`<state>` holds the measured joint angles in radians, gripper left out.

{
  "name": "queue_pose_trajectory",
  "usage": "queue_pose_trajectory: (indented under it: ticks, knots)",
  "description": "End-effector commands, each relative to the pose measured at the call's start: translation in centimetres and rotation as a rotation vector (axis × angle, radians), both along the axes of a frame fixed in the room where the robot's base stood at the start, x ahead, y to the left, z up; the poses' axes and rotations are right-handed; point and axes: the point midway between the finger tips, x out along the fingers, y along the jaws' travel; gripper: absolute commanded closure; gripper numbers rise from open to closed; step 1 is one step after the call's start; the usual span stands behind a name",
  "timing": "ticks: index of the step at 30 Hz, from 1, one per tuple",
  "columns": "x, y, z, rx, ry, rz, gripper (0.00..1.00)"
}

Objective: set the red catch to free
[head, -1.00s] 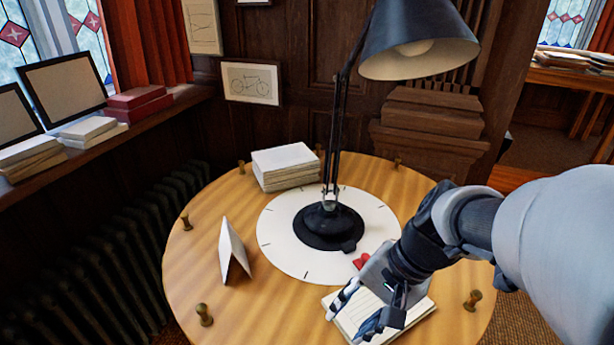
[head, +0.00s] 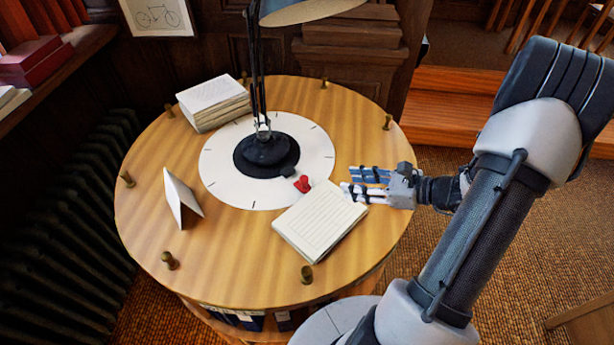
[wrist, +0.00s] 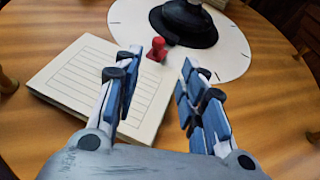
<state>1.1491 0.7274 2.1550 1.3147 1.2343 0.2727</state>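The red catch (head: 302,184) is a small red piece on the white dial disc (head: 222,177), at the near right side of the black lamp base (head: 250,163). In the wrist view the red catch (wrist: 157,49) stands beyond my fingertips, a little left of the middle of the gap. My gripper (head: 347,183) is open and empty above the table's right side, to the right of the catch and apart from it. In the wrist view my gripper's fingers (wrist: 160,72) are spread, with nothing between them touching. I cannot read the catch's setting.
A stack of lined paper (head: 318,222) lies just in front of the catch, beside my gripper. A folded white card (head: 181,200) stands at left, and a paper stack (head: 213,103) lies at the back. The lamp's arm (head: 257,75) rises from its base. Brass pegs (head: 306,274) ring the round table.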

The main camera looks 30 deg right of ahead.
Motion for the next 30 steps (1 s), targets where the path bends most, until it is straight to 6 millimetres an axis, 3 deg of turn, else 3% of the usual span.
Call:
queue_pose_trajectory:
  ticks: [18, 30]
  knots:
    - [9.8, 6.7, -5.1, -0.003, 0.002, 0.007, 0.62]
    - [11.6, 7.8, -5.8, -0.002, 0.001, 0.004, 0.62]
